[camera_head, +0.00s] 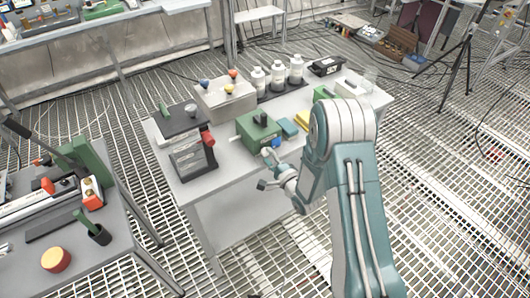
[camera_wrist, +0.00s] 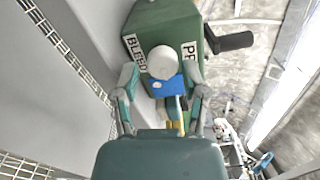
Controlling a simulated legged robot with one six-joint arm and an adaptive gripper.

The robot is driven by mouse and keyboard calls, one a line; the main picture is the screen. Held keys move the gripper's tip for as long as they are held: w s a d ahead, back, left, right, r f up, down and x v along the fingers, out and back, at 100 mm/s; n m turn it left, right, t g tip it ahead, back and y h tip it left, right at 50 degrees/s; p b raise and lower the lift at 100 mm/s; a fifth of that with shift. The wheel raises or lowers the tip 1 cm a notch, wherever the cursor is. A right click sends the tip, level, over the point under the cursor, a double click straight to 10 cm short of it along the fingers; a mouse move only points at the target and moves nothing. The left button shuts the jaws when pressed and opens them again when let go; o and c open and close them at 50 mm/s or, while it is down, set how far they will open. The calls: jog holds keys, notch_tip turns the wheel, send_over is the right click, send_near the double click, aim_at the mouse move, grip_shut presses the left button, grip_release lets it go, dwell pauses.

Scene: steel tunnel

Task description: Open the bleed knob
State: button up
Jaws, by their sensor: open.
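A green box (camera_head: 258,132) with a black handle on top stands on the grey table. In the wrist view the green box (camera_wrist: 165,22) carries the labels BLEED and, partly cut off, PR. A white round knob (camera_wrist: 161,62) sticks out beside the BLEED label. A blue block (camera_wrist: 168,87) lies just below it in the picture; it shows as a small blue spot (camera_head: 276,143) in the head view. My gripper (camera_head: 270,163) is at the box's near side. Its open fingers (camera_wrist: 163,80) lie left and right of the knob and blue block, with gaps visible.
A black-framed device with a red part (camera_head: 208,138) stands left of the green box. Teal and yellow blocks (camera_head: 287,127) lie close on its right. A grey box with coloured knobs (camera_head: 226,97) and white bottles (camera_head: 277,76) stand behind. A black lever (camera_wrist: 232,42) sticks out right.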

jog(key=shift+x, duration=1.15)
jog(key=shift+w, duration=0.1)
grip_shut()
